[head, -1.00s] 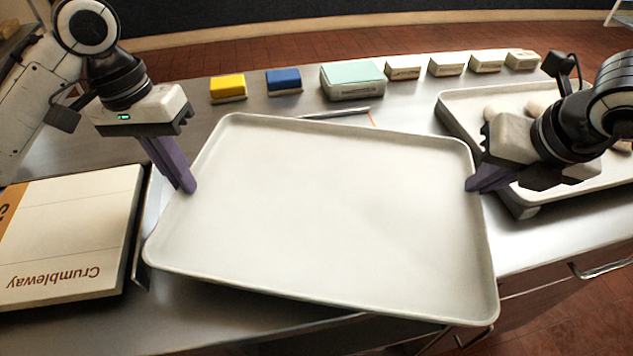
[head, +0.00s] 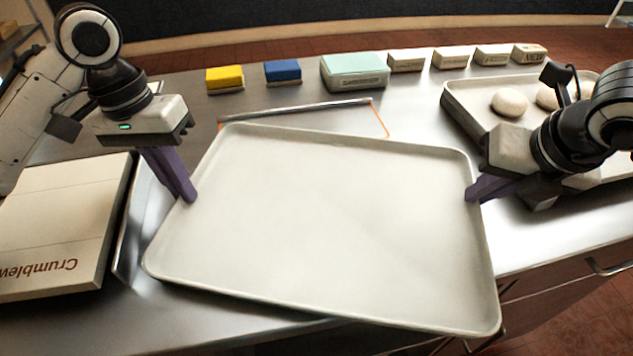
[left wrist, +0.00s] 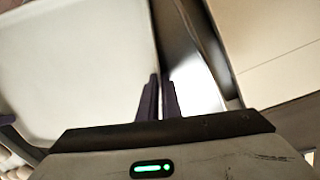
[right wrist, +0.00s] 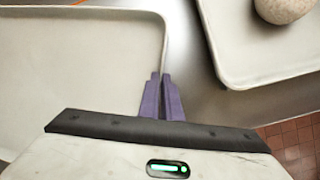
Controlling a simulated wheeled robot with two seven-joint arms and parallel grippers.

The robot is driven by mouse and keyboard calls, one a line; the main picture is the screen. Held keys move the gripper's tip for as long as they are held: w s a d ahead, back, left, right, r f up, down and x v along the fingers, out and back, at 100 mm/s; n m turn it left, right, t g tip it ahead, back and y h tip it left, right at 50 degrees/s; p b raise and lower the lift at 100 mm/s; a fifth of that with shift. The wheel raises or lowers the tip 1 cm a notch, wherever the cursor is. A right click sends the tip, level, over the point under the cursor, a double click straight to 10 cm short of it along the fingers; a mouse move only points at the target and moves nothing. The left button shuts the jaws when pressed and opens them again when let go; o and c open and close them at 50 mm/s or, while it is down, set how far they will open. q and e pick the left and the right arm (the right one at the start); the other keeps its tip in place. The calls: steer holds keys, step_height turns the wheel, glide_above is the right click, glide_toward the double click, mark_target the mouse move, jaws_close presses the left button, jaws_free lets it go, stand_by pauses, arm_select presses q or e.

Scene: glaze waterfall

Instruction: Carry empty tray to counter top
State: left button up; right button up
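The empty tray (head: 320,225) is pale, rectangular and bare. It is held between my two grippers above the steel counter top (head: 420,120), its right side angled toward me and its near right corner past the counter's front edge. My left gripper (head: 190,197) is shut on the tray's left rim; the tray also shows in the left wrist view (left wrist: 80,70). My right gripper (head: 471,196) is shut on the right rim, and the tray shows in the right wrist view (right wrist: 80,70). I cannot tell the gap between tray and counter.
A second tray (head: 455,105) with round dough balls (head: 509,102) stands at the right. A Crumbleway box (head: 60,225) lies at the left. A yellow block (head: 225,79), a blue block (head: 283,72), a mint box (head: 354,72) and several small labelled boxes (head: 406,60) line the back.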

arm_select(q)
steer(key=o, duration=0.4)
arm_select(e)
steer(key=o, duration=0.4)
steer(key=shift+r, duration=0.1)
arm_select(q)
steer(key=shift+r, duration=0.1)
steer(key=r, duration=0.4)
steer(key=a+r, duration=0.1)
steer(key=r, duration=0.3)
steer(key=a+r, duration=0.1)
steer(key=r, duration=0.2)
steer(key=shift+w+r, duration=0.15)
steer(key=shift+r, duration=0.25)
arm_select(e)
steer(key=v, duration=1.2)
